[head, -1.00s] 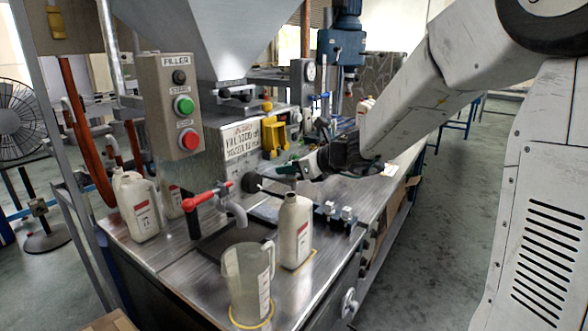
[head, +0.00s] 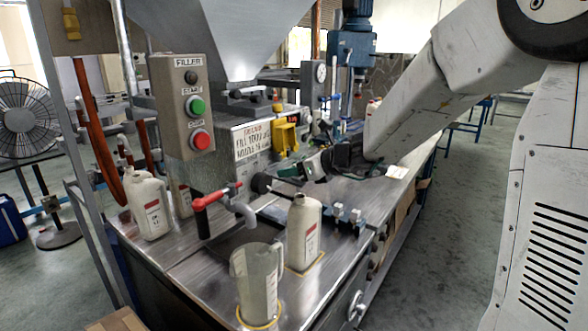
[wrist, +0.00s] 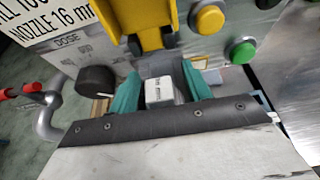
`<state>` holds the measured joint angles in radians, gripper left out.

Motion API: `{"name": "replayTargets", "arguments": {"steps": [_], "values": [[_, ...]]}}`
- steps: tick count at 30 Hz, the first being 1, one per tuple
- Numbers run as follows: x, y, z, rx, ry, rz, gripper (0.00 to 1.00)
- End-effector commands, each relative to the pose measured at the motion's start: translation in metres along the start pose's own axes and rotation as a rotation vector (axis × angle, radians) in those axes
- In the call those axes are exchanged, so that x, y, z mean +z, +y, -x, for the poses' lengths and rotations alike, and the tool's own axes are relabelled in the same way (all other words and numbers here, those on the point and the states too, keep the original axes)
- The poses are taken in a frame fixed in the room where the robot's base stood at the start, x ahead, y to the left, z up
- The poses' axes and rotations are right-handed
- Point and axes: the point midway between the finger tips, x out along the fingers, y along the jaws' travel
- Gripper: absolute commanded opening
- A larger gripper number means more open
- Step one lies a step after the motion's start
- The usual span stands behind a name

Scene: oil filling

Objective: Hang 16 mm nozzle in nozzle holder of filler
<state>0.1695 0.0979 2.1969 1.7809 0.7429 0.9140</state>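My gripper (wrist: 161,88) shows two teal fingers in the wrist view, with a small pale block (wrist: 159,91) bearing dark lettering between them. The block looks like the top of the nozzle; its lower part is hidden, and the lettering is too small to read. In the head view my gripper (head: 296,171) is in front of the filler (head: 225,150), above and behind the open bottle. A yellow bracket (head: 286,137) on the filler's front looks like the nozzle holder. It also shows beyond the fingers in the wrist view (wrist: 153,28), apart from the block and with nothing visible in it.
A white bottle (head: 303,235) and a clear jug (head: 257,285) stand on the steel bench. The red-handled spout (head: 240,205) and a dark round knob (wrist: 97,80) are close to my gripper. A rack with small fittings (head: 346,215) is right of the bottle.

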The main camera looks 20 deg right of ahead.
Motion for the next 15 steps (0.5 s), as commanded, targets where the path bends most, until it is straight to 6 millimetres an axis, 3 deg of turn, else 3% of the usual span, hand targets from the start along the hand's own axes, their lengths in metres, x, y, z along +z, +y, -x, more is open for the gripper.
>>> {"name": "replayTargets", "arguments": {"steps": [8, 15], "values": [[0.000, -0.001, 0.007, -0.002, -0.001, 0.001, 0.49], [0.001, -0.001, 0.048, -0.003, -0.002, 0.002, 0.49]]}}
